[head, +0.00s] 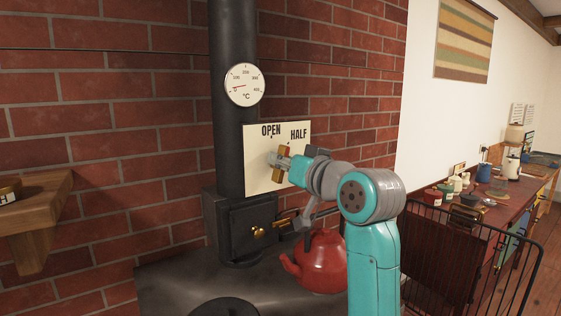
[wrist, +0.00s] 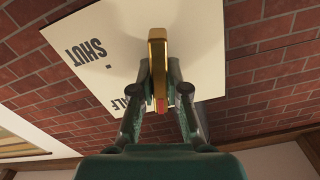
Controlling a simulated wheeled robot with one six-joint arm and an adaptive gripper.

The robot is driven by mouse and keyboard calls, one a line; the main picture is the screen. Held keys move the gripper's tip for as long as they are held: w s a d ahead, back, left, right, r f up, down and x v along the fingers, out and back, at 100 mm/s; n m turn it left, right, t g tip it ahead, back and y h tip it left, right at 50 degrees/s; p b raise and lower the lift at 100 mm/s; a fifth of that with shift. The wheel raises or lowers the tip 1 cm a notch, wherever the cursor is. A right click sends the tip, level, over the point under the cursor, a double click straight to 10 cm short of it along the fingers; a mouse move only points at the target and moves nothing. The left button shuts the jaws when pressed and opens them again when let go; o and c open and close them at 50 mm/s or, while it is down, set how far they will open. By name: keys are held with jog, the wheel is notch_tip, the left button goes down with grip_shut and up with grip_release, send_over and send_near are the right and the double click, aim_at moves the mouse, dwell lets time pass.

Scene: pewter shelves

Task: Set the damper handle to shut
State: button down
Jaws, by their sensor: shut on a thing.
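The damper handle (wrist: 158,48) is a brass bar with a red tip, mounted on a cream plate (head: 257,180) on the stove pipe. My gripper (wrist: 160,80) is shut on the bar, one finger on each side. In the head view my gripper (head: 284,162) covers part of the handle and of the plate. OPEN and HALF show along the plate's top; SHUT shows only in the wrist view, to the left. The red tip points away from SHUT, toward the OPEN and HALF edge; I cannot tell exactly which mark it meets.
A round thermometer (head: 245,85) sits on the black stove pipe (head: 232,40) above the plate. A red kettle (head: 319,262) stands on the stove below my arm. A dark wire rack (head: 470,250) and a cluttered counter (head: 430,205) are at right. A wooden shelf (head: 40,205) is at left.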

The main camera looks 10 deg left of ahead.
jog(key=m, duration=0.3)
jog(key=shift+w+d+f+m, duration=0.15)
jog(key=shift+w+m, duration=0.05)
jog(key=shift+m, duration=0.1)
jog(key=shift+w+d+f+m, duration=0.1)
jog(key=shift+f+m, duration=0.15)
jog(key=shift+m, duration=1.6)
jog(key=shift+w+d+f+m, duration=0.1)
jog(key=shift+f+m, duration=0.1)
jog(key=shift+m, duration=1.6)
jog(key=shift+w+d+f+m, duration=0.1)
jog(key=shift+f+m, duration=0.15)
jog(key=shift+m, duration=1.6)
jog(key=c, duration=1.2)
grip_release()
jog(key=shift+o, duration=0.2)
jog(key=shift+s, duration=0.1)
